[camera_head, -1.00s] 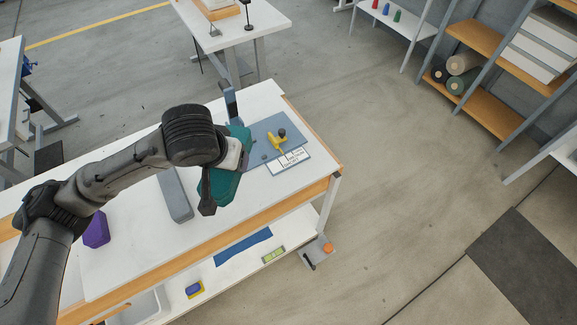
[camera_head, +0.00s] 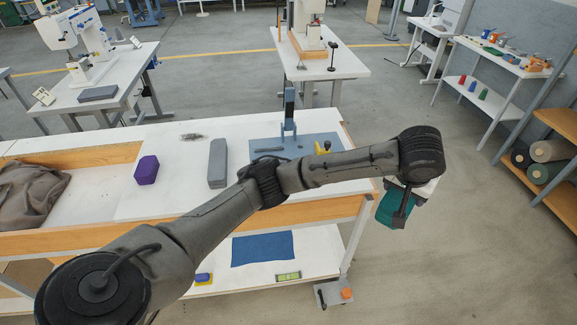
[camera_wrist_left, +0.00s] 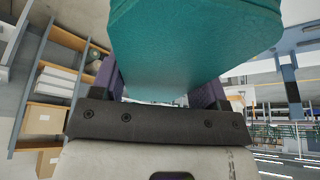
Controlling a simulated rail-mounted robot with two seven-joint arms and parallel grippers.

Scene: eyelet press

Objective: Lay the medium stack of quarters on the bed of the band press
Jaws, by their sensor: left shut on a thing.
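A teal stack of quarters (camera_head: 391,212) hangs in my left gripper (camera_head: 406,194), past the right end of the white workbench and clear of it. In the left wrist view the teal stack (camera_wrist_left: 190,45) fills the upper middle, between the dark fingers of my left gripper (camera_wrist_left: 160,90). The gripper is shut on it. My right gripper is not in view. Two white machines could be the band press: one on the back table (camera_head: 308,28), one on the left table (camera_head: 75,35). I cannot tell which.
The white bench (camera_head: 185,200) holds a purple block (camera_head: 146,170), a long grey block (camera_head: 218,163) and a blue-grey upright tool (camera_head: 289,120) on a blue mat (camera_head: 262,146). Grey cloth (camera_head: 25,195) lies at left. Shelves with rolls (camera_head: 550,150) stand at right. Open floor (camera_head: 430,130) lies between.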

